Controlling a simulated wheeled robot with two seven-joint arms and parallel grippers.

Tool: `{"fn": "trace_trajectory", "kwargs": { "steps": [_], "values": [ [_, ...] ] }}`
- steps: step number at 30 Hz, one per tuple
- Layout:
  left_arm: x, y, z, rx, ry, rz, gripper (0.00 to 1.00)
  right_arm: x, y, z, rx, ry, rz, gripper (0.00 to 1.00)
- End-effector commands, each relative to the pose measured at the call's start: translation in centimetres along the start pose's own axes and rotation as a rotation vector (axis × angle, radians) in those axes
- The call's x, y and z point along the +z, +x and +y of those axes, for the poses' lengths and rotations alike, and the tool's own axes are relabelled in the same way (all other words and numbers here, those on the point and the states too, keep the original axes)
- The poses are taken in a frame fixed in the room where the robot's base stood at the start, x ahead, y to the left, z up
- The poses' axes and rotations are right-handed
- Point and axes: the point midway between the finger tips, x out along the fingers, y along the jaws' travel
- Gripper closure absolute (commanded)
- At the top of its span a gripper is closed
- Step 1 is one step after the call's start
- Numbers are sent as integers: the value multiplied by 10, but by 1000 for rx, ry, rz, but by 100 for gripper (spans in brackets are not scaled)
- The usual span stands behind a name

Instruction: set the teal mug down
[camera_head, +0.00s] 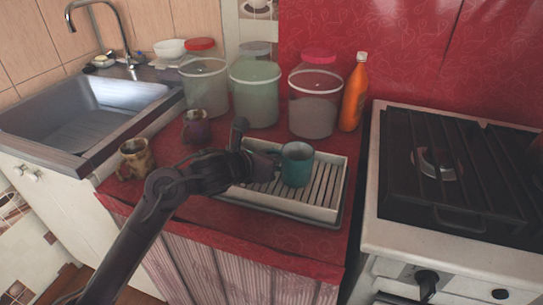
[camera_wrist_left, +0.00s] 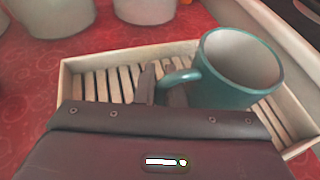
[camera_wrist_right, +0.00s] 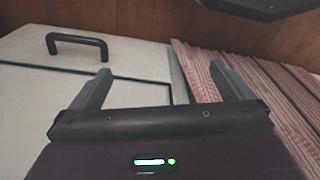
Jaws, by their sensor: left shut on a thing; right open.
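The teal mug (camera_head: 296,165) is upright at the slatted drying tray (camera_head: 333,191) on the red counter. It also shows large in the left wrist view (camera_wrist_left: 238,72), with its handle toward my fingers. My left gripper (camera_head: 262,160) is shut on the mug's handle; in the left wrist view its fingers (camera_wrist_left: 160,85) meet at the handle. Whether the mug's base touches the slats cannot be told. My right gripper (camera_wrist_right: 168,90) is open and empty, in front of a white cabinet door and the striped curtain.
A dark mug (camera_head: 196,128) and a brownish mug (camera_head: 136,160) stand left of the tray. Several lidded canisters (camera_head: 254,95) and an orange bottle (camera_head: 354,95) stand behind it. The stove (camera_head: 455,180) is at the right, the sink (camera_head: 85,120) at the left.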

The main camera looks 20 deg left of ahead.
Motion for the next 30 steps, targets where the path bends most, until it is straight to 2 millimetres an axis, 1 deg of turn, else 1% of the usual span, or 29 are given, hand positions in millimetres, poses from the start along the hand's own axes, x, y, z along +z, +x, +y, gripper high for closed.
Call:
{"fn": "trace_trajectory", "kwargs": {
  "steps": [12, 13, 17, 18, 27, 28, 30],
  "values": [
    [-2, 1, 0, 1, -1, -3, 100, -2, -9, -1, -2, -3, -2, 0],
    [-2, 1, 0, 0, 0, 0, 88, -2, -10, -2, -2, -3, -2, 0],
    [-2, 1, 0, 0, 0, 0, 71, -3, -12, -2, -2, -4, 1, 0],
    [-2, 1, 0, 0, 0, 0, 69, -3, -12, -2, -2, -4, 1, 0],
    [-1, 0, 0, 0, -1, 1, 69, -4, -13, -2, -2, -4, 7, 0],
    [0, 0, 0, 0, -1, 0, 69, -4, -12, -1, -1, -3, 8, 0],
    [2, -4, 0, 1, 1, 1, 69, 2, 3, 1, 2, -1, -2, 0]
  ]
}}
